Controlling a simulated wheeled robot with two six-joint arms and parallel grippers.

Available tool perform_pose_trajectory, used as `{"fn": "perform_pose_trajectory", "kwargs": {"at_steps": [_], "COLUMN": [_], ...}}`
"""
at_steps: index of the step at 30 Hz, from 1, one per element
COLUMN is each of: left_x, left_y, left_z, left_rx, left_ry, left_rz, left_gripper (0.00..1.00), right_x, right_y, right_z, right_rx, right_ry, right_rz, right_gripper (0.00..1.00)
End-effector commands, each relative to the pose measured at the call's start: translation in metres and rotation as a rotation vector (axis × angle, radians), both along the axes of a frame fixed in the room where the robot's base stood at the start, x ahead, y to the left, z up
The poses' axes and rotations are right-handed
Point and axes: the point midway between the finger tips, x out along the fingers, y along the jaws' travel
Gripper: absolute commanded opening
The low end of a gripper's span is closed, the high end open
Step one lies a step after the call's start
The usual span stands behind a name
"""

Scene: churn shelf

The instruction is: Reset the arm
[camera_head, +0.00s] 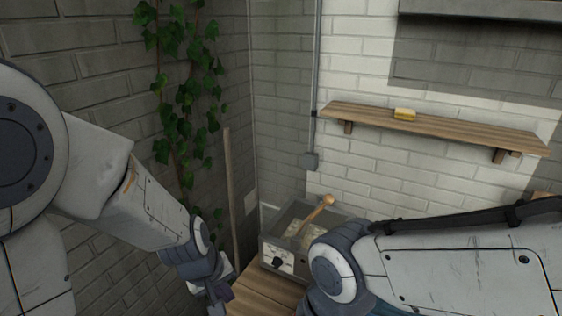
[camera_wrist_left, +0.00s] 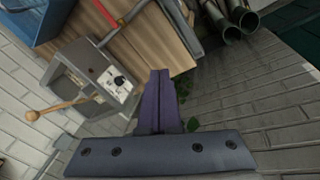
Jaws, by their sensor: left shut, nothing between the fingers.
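My left gripper (camera_head: 220,291) is low in the head view, left of the grey box with the dial, partly cut off by the lower edge. In the left wrist view its purple fingers (camera_wrist_left: 160,74) are together and empty. My right arm reaches in from the right in the head view, but its gripper is hidden or out of frame.
A grey churn box (camera_head: 276,258) with a wooden handle (camera_head: 318,212) stands on a wooden table (camera_head: 262,294). The left wrist view shows a blue container (camera_wrist_left: 38,18) and green tubes (camera_wrist_left: 228,30). Ivy (camera_head: 180,90) climbs the left wall.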

Motion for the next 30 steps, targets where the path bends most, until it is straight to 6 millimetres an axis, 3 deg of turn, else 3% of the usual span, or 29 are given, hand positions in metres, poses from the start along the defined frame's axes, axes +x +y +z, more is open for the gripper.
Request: {"fn": "perform_pose_trajectory", "kwargs": {"at_steps": [3,13,23,30], "left_x": [-0.006,-0.023,-0.05,-0.091], "left_y": [0.023,0.072,0.014,-0.032], "left_z": [0.006,0.016,0.009,0.005], "left_rx": [0.08,0.269,0.238,0.213], "left_ry": [-0.017,-0.018,0.003,0.03], "left_rz": [-0.159,-0.515,-0.701,-0.9], "left_gripper": [0.0,0.0,0.0,0.0], "right_x": [0.0,0.0,0.0,0.0], "right_y": [0.0,0.0,0.0,0.0], "right_z": [0.0,0.0,-0.025,-0.047], "right_rx": [0.0,0.0,0.0,0.0], "right_ry": [0.0,0.0,0.0,0.0], "right_rz": [0.0,0.0,-0.001,-0.002], "right_gripper": [0.71,0.71,0.71,0.71]}}
